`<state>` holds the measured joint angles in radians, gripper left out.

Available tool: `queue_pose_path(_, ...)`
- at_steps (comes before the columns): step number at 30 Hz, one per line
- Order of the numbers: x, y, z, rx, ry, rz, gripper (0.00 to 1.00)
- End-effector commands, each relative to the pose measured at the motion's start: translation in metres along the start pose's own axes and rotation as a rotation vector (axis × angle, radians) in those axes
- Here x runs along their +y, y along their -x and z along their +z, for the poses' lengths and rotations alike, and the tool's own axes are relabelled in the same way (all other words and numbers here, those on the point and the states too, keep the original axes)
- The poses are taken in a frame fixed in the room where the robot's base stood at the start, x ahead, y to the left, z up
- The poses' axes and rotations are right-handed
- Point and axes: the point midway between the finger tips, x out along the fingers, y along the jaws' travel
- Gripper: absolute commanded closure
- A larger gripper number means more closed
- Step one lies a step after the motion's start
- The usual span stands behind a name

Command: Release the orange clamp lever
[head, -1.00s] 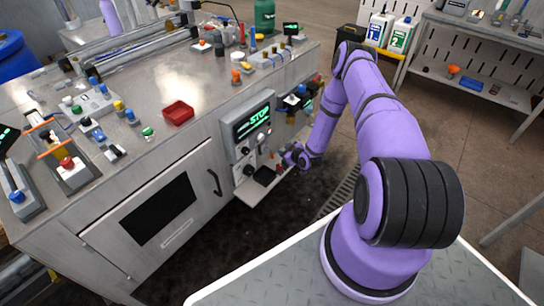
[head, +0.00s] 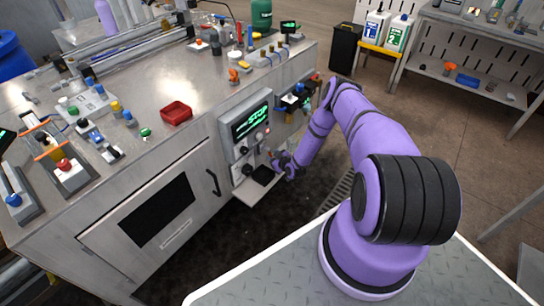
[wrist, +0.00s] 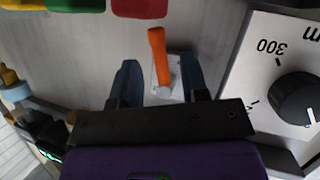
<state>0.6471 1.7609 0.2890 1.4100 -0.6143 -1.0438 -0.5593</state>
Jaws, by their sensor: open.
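In the wrist view the orange clamp lever (wrist: 157,55) stands out from a small pale bracket on the grey panel. It lies between the two dark blue fingers of my gripper (wrist: 161,78). The fingers are open, one on each side of the lever, with visible gaps on both sides. In the head view my gripper (head: 277,160) is at the front panel of the machine, low beside the display. The lever is too small there to make out clearly.
A dial (wrist: 300,98) with printed numbers sits just right of the gripper in the wrist view. Red and green parts line the top edge. The lit display (head: 251,121) is above the gripper, and a small shelf (head: 258,190) juts out below.

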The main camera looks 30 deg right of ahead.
Motion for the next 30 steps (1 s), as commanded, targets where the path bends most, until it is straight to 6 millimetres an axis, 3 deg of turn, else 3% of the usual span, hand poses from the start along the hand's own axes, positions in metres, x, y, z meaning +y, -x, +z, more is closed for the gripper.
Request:
queue_pose_path(6, 0.001, -0.016, 0.0, 0.001, 0.001, 0.001, 0.59)
queue_pose_path(15, 0.0, -0.017, 0.0, 0.0, 0.0, 0.0, 0.59)
queue_pose_path(21, 0.001, -0.017, 0.0, 0.0, 0.0, 0.0, 1.0)
queue_pose_path(30, 0.001, -0.017, 0.0, 0.003, 0.02, 0.009, 1.0)
